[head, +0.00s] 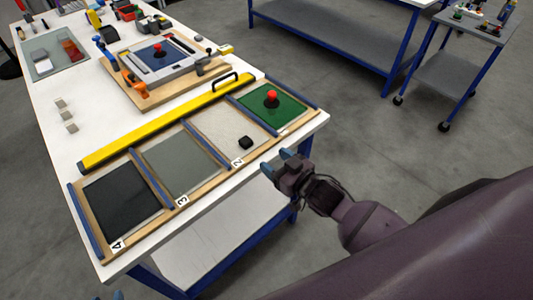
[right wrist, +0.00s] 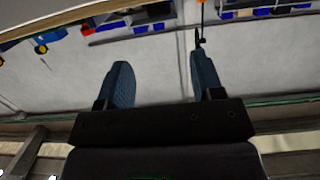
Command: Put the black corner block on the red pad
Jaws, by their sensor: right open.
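A small black block (head: 246,142) lies on the light panel of the compartment marked 2 in the wooden frame. A blue tip of what appears to be my left gripper (head: 118,295) barely shows at the bottom edge.
The frame has a green panel (head: 284,112) with a red-topped knob (head: 271,97), a grey panel (head: 173,165) and a black panel (head: 120,200). A yellow bar (head: 165,125) runs along its back. Behind stands a wooden board (head: 208,80) with fixtures.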

